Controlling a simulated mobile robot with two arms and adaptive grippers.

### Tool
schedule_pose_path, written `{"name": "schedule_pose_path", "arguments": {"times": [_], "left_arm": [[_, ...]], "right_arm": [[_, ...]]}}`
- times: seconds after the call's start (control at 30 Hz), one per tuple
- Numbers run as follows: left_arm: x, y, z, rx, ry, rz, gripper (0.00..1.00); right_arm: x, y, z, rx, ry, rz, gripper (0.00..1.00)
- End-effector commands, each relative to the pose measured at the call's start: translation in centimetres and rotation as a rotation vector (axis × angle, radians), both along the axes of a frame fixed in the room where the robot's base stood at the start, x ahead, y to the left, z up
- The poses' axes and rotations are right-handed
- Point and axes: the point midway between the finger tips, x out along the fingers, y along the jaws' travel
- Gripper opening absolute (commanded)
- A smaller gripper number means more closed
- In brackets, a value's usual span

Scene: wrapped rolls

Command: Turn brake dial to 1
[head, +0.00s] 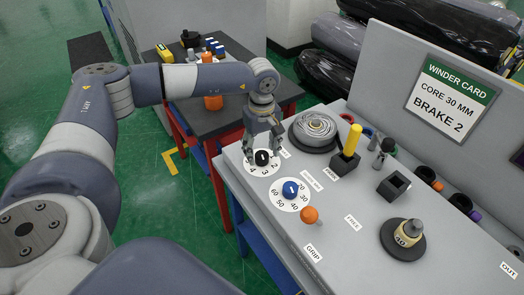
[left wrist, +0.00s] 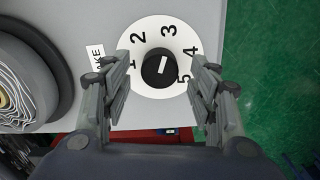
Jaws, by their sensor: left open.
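The brake dial is a white disc (left wrist: 147,25) with numbers 1 to 5 and a black knob (left wrist: 160,68) in its middle. The knob's white line points up in the left wrist view, close to the 3. In the head view the black knob (head: 262,157) sits at the panel's left edge, partly covered by my gripper. My left gripper (head: 262,146) is open above the dial. In the left wrist view its fingers (left wrist: 162,85) stand on either side of the knob with gaps; contact is not visible. My right gripper is not in view.
A blue-knobbed dial (head: 290,189) and an orange ball knob (head: 309,215) are close by. A wound roll (head: 315,127), yellow handle (head: 352,140) and small core on a dark disc (head: 405,238) stand farther right. A winder card (head: 446,96) reads BRAKE 2.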

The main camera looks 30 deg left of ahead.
Motion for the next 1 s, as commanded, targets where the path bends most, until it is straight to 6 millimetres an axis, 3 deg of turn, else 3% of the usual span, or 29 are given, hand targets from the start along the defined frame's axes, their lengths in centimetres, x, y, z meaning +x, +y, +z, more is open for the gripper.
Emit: {"name": "schedule_pose_path", "arguments": {"times": [0.2,0.5,0.57,0.7,1.0], "left_arm": [[0.0,0.0,-2.0,0.000,0.000,0.001,0.54],[0.0,0.0,-2.3,-0.001,-0.002,0.001,0.54],[0.0,0.0,-2.3,-0.001,-0.002,0.001,0.43],[0.0,0.0,-2.2,-0.001,-0.002,0.001,0.11],[0.0,0.0,-2.3,-0.002,-0.001,0.013,0.10]], "right_arm": [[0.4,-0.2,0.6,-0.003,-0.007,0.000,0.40],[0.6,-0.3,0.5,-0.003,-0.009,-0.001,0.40],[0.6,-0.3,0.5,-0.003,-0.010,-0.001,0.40],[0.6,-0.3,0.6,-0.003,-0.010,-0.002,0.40],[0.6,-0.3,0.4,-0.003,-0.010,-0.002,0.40]]}}
